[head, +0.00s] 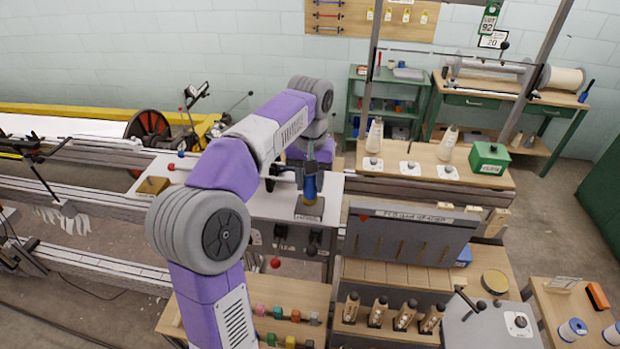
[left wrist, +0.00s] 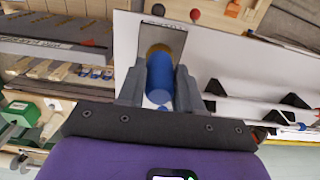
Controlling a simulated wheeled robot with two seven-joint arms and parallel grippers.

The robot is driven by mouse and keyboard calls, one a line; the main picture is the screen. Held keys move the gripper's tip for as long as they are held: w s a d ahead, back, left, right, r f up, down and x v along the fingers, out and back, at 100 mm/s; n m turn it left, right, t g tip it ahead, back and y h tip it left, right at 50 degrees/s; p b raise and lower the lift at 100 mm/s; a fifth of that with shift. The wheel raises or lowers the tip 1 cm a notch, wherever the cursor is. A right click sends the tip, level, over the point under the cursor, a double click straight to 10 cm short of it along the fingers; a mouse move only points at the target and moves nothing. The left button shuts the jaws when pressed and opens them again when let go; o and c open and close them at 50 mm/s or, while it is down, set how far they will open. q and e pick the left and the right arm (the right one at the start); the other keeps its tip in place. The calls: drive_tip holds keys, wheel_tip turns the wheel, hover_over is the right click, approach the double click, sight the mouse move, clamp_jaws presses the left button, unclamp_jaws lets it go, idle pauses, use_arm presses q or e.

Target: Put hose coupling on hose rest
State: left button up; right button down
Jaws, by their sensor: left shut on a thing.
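The hose coupling (head: 311,187) is a blue cylinder with a brass-coloured lower end. It stands roughly upright over a small grey labelled plate (head: 309,217), apparently the hose rest, on the white machine top. My left gripper (head: 310,174) reaches it from above and behind. In the left wrist view, the blue coupling (left wrist: 160,82) sits between both fingers of my left gripper (left wrist: 159,92), which are shut on it. The grey plate (left wrist: 165,35) lies just beyond its brass end. I cannot tell whether the coupling touches the plate. My right gripper is not in view.
The white machine top (head: 262,205) has dark switches and a red knob on its front. A grey slotted panel (head: 410,235) stands close on the right. A bench with thread cones and a green box (head: 489,158) is behind it. A wooden block (head: 152,186) lies left.

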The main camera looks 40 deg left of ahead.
use_arm(q)
drive_tip(key=shift+f, duration=0.3)
idle(0.5)
drive_tip(key=o, duration=1)
drive_tip(key=shift+c, duration=0.2)
wheel_tip(320, 180, up, 8)
drive_tip(key=shift+f+p, duration=0.2)
drive_tip(key=shift+p, duration=0.55)
